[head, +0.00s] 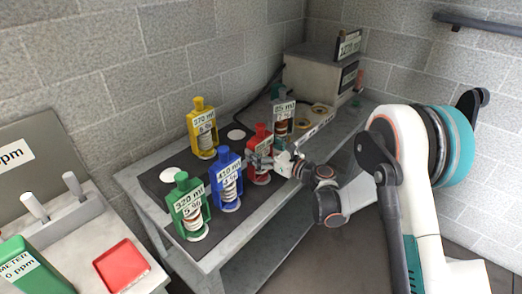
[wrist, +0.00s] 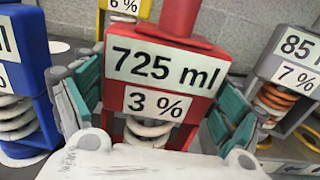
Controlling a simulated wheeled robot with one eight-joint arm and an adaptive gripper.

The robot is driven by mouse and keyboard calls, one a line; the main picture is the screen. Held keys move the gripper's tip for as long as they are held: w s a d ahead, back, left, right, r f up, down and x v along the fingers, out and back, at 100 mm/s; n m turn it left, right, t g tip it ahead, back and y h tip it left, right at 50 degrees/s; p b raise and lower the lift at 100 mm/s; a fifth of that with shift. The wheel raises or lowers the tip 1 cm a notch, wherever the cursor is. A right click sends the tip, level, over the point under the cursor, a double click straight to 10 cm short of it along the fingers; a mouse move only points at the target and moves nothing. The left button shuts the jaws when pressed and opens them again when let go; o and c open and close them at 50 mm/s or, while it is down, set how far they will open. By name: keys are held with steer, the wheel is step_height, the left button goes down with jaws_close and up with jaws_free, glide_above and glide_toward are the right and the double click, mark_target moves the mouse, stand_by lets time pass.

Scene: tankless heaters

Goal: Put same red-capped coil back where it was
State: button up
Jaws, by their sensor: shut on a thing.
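The red-capped coil unit (head: 262,134) stands upright in a red frame on the dark mat of the bench in the head view. In the wrist view the red unit (wrist: 190,82) fills the middle, with labels reading 725 ml and 3 % and a pale coil below them. My gripper (head: 264,160) reaches in from the right, and its teal-padded fingers lie on both sides of the red frame, shut on it. Whether its base touches the mat is hard to tell. White round spots (head: 236,134) show bare on the mat, another at the left (head: 168,175).
Blue (head: 226,160), green (head: 187,188) and yellow (head: 203,118) coil units stand close by on the left. A grey unit labelled 85 ml (head: 285,107) stands just behind the red one. A beige box (head: 312,78) is at the back of the bench.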

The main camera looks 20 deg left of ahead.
steer(key=shift+f, duration=0.1)
steer(key=o, duration=1.9)
steer(key=shift+o, duration=0.2)
